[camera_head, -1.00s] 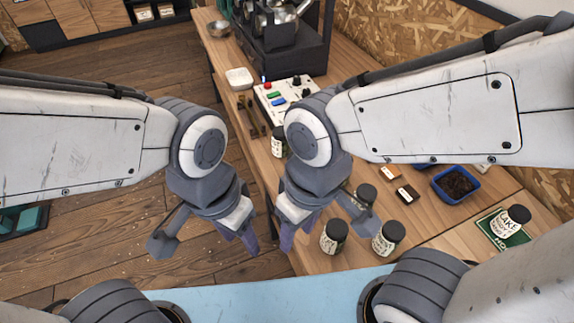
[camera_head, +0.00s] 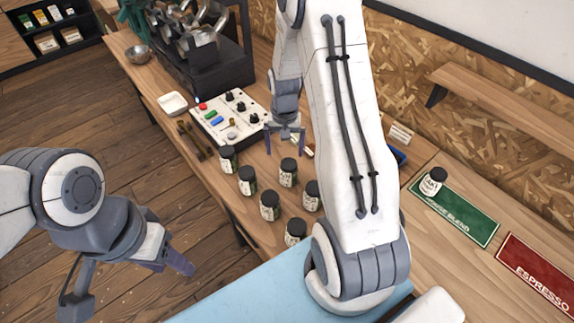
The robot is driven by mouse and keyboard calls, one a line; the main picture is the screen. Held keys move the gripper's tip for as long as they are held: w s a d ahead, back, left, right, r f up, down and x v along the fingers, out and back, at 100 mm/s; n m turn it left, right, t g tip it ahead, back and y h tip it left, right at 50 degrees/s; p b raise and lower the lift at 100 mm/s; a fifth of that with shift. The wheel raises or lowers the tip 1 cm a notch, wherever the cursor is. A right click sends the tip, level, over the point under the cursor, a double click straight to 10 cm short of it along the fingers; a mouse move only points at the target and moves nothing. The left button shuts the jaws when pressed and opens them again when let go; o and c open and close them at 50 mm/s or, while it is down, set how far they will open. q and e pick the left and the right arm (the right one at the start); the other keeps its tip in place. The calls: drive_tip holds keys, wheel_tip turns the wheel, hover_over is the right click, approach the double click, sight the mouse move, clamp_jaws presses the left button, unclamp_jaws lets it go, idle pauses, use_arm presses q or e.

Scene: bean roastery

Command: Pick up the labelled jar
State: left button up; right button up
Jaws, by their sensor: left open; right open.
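Several dark-lidded jars with pale labels stand upright in a cluster on the wooden bench, among them a jar (camera_head: 228,158) at the far left, a jar (camera_head: 288,172) near the middle and a jar (camera_head: 295,231) at the near end. Another labelled jar (camera_head: 432,184) stands apart on a green mat (camera_head: 470,226) at the right. I cannot tell which one the task means. My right gripper (camera_head: 285,140) is open and empty, beyond the cluster's middle jar in the picture. My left gripper (camera_head: 172,264) is open and empty at lower left, away from the jars.
A control box (camera_head: 228,117) with knobs and coloured buttons stands behind the cluster, with a white dish (camera_head: 172,103) beside it. A red mat (camera_head: 540,270) reads ESPRESSO. My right arm hides part of the bench, including most of a blue tray (camera_head: 399,154).

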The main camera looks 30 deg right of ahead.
sight(289, 163)
drive_tip(key=shift+m, duration=0.3)
drive_tip(key=f, duration=0.2)
drive_tip(key=d+f+p, duration=0.1)
drive_tip(key=f, duration=0.2)
drive_tip(key=shift+f, duration=0.3)
wheel_tip(289, 163, down, 4)
drive_tip(key=shift+s+d+f+p, duration=0.1)
drive_tip(key=shift+s+d+p, duration=0.05)
drive_tip(key=shift+p, duration=0.95)
drive_tip(key=shift+f, duration=0.7)
drive_tip(key=shift+c, duration=0.3)
drive_tip(key=c, duration=1.4)
drive_tip(key=shift+c, duration=0.2)
drive_tip(key=shift+r, duration=0.1)
